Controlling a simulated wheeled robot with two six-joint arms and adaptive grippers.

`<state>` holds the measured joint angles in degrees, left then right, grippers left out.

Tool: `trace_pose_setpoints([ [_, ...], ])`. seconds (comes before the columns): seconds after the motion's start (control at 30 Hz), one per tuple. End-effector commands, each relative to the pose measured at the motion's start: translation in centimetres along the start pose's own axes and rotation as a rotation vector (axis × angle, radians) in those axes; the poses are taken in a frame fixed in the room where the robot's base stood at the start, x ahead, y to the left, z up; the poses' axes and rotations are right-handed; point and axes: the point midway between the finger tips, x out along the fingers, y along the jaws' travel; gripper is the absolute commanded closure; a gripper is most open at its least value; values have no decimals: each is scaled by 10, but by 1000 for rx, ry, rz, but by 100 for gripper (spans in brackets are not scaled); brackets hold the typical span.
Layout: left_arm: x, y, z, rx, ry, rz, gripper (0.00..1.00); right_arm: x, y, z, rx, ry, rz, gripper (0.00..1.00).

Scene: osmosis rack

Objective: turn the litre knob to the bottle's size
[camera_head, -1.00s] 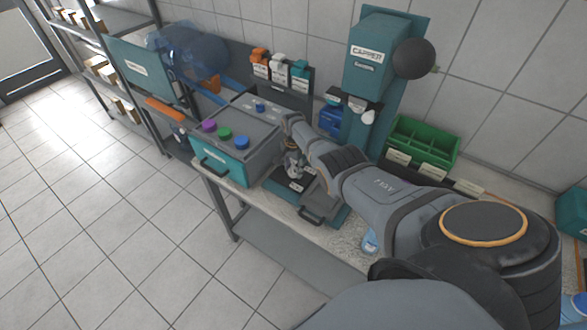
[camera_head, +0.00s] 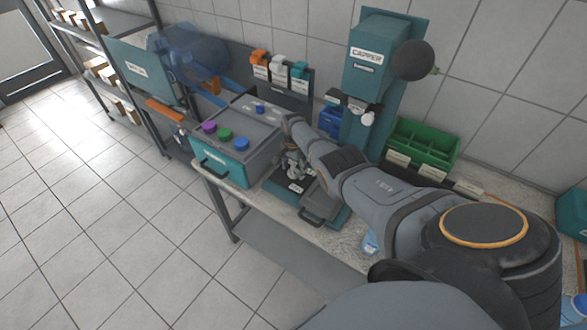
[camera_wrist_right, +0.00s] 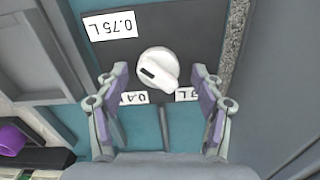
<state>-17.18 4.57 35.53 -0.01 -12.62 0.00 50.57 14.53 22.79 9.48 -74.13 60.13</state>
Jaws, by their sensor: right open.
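The white litre knob (camera_wrist_right: 159,68) sits on a dark panel in the right wrist view, with a short black mark on its left side. A label reading 0.75 L (camera_wrist_right: 110,25) lies upper left, upside down. Two more labels, one (camera_wrist_right: 131,98) lower left and one (camera_wrist_right: 187,94) lower right, are partly covered by my fingers. My right gripper (camera_wrist_right: 159,78) is open, one finger on each side of the knob; contact is not clear. In the head view my right gripper (camera_head: 292,162) is over the bench station. My left gripper is out of view. No bottle is clearly identifiable at the knob.
A teal-fronted box (camera_head: 222,163) with purple, green and blue caps stands left of my right gripper. The capper (camera_head: 367,68) rises behind it. A green bin (camera_head: 424,143) stands to the right. A light blue item (camera_head: 370,243) lies near the bench's front edge.

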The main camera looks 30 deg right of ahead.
Motion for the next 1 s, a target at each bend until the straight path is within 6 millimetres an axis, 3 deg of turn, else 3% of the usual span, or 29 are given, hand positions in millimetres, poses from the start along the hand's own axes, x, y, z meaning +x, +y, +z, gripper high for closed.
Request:
trace_pose_setpoints([
  [0.27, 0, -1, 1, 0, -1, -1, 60, -8, 0, 0, -1, -1, 0, 32],
  [0.37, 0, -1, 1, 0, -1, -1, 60, -20, 1, 0, -1, 0, 0, 32],
  [0.7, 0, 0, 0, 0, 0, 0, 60, -99, 0, 0, 0, 1, -1, 32],
  [0.83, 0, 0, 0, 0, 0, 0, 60, -114, 0, 0, 0, 0, 0, 32],
  [1.0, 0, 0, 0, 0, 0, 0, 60, -120, 0, 0, 0, 0, 1, 32],
])
